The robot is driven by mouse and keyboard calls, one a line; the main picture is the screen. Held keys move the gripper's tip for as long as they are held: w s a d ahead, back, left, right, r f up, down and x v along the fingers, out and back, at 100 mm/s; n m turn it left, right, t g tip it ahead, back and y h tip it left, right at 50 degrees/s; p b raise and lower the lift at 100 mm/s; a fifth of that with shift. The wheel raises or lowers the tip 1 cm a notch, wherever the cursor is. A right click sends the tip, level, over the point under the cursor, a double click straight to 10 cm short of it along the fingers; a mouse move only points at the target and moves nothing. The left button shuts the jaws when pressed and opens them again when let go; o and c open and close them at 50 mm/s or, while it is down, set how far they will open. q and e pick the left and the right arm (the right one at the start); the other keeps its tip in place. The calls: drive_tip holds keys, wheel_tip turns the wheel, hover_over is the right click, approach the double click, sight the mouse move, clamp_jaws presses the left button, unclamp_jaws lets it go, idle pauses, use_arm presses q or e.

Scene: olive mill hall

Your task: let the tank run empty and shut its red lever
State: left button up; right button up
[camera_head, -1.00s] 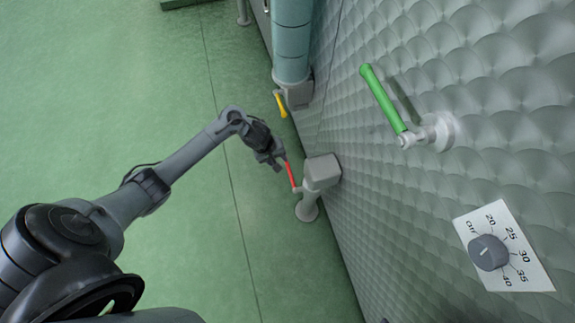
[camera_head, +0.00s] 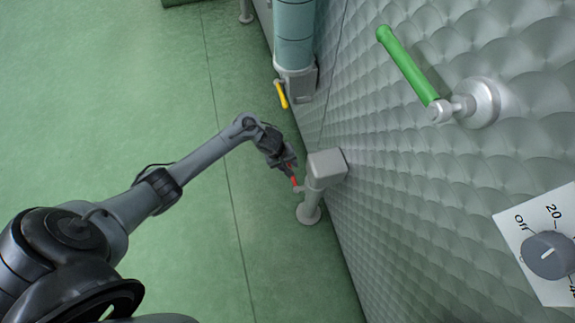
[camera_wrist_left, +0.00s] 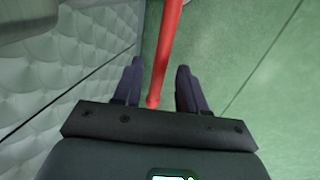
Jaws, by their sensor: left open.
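The red lever (camera_head: 294,182) sits on a grey outlet fitting (camera_head: 325,168) at the foot of the quilted metal tank wall (camera_head: 430,215). My left gripper (camera_head: 288,162) is open around the lever's free end and hides part of it. In the left wrist view the red lever (camera_wrist_left: 168,45) runs between the two dark fingers (camera_wrist_left: 159,78), its rounded end close to the palm. The fingers do not look closed on it. The tank's contents and any flow are not visible. My right gripper is not in view.
A green lever (camera_head: 408,65) sticks out from the wall. A grey dial (camera_head: 547,255) is at the right edge. A yellow lever (camera_head: 281,94) hangs below a teal cylinder (camera_head: 294,35) beyond my gripper. The green floor (camera_head: 120,90) to the left is clear.

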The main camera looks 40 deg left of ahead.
use_arm(q)
clamp_jaws()
idle(0.3)
